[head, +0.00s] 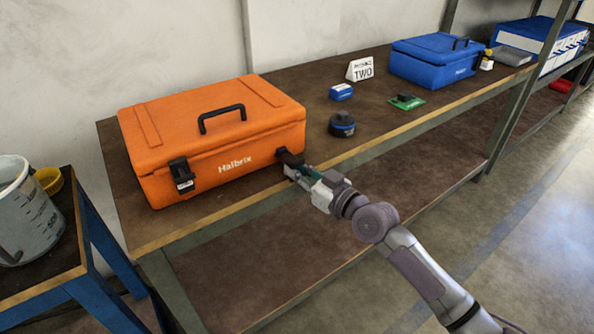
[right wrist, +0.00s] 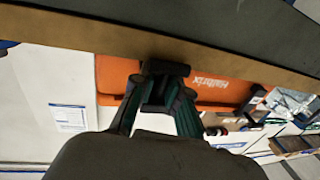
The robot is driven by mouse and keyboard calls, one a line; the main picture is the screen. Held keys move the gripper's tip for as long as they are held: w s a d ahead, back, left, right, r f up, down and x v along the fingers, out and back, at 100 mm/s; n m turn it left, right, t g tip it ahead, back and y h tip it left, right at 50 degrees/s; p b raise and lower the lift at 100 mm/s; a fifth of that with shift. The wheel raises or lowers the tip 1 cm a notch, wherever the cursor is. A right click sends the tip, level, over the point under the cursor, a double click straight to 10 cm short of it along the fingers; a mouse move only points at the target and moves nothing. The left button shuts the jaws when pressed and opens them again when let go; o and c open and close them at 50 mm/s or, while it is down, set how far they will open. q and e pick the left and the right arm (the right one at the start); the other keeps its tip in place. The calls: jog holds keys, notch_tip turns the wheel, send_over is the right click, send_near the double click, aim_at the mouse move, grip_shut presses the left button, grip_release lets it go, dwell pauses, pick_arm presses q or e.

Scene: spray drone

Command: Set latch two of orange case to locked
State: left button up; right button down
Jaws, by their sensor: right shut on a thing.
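The orange case (head: 215,135) stands closed on the brown table, its black handle on the lid. It also shows in the right wrist view (right wrist: 222,90). One black latch (head: 181,174) is on the left of its front. A second black latch (head: 289,158) is at the right front corner, partly covered by my right gripper (head: 297,172). In the right wrist view, the gripper's fingers (right wrist: 160,95) are closed around this dark latch (right wrist: 166,68). Which latch is number two is not readable. My left gripper is not in view.
A black round device (head: 342,125), a small blue box (head: 341,92), a green board (head: 407,102) and a sign (head: 360,69) stand right of the case. A blue case (head: 433,62) is farther back. A bucket (head: 28,215) stands at left.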

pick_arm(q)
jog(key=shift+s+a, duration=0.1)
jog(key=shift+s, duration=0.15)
pick_arm(e)
jog(key=shift+s+f, duration=0.1)
jog(key=shift+f, duration=0.1)
dwell(0.6)
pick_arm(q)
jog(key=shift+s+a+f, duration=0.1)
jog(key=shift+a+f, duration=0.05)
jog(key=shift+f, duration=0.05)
